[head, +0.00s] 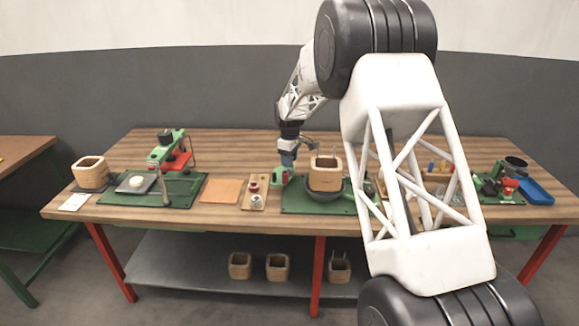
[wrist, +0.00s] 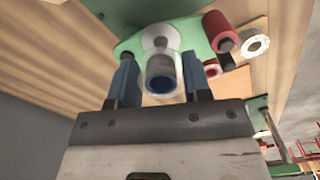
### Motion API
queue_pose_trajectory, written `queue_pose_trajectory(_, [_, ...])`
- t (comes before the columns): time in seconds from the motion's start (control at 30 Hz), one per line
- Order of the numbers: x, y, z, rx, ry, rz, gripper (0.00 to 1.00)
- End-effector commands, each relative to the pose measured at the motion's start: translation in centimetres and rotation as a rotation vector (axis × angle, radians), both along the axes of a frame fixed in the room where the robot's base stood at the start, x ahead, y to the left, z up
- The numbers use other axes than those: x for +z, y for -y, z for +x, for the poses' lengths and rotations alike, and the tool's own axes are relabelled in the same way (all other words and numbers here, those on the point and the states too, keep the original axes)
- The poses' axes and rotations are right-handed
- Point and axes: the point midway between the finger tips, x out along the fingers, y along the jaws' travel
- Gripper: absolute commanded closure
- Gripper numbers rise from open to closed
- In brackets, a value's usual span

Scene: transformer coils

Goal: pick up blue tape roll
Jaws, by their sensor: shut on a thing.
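The blue tape roll (wrist: 162,76) shows in the wrist view as a pale roll with a blue inner ring. It sits between the two blue fingers of my gripper (wrist: 160,60), which is shut on it. In the head view my gripper (head: 287,160) points down at a green holder (head: 280,179) left of the wooden coil frame; the roll cannot be made out there. The green holder also shows behind the roll in the wrist view (wrist: 128,46). I cannot tell whether the roll still touches it.
A red roll (wrist: 216,26) and a white ring (wrist: 255,45) are close on the right in the wrist view. In the head view a square wooden coil frame (head: 325,176) stands just right of my gripper. A small board with spools (head: 254,193) lies to the left.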

Motion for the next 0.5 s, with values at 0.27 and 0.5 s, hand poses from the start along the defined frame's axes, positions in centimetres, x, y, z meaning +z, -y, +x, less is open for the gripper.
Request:
queue_pose_trajectory(0.27, [4.1,0.0,0.0,0.0,0.0,0.0,0.78])
queue_pose_trajectory(0.5, [5.9,0.0,0.0,0.0,0.0,0.0,0.78])
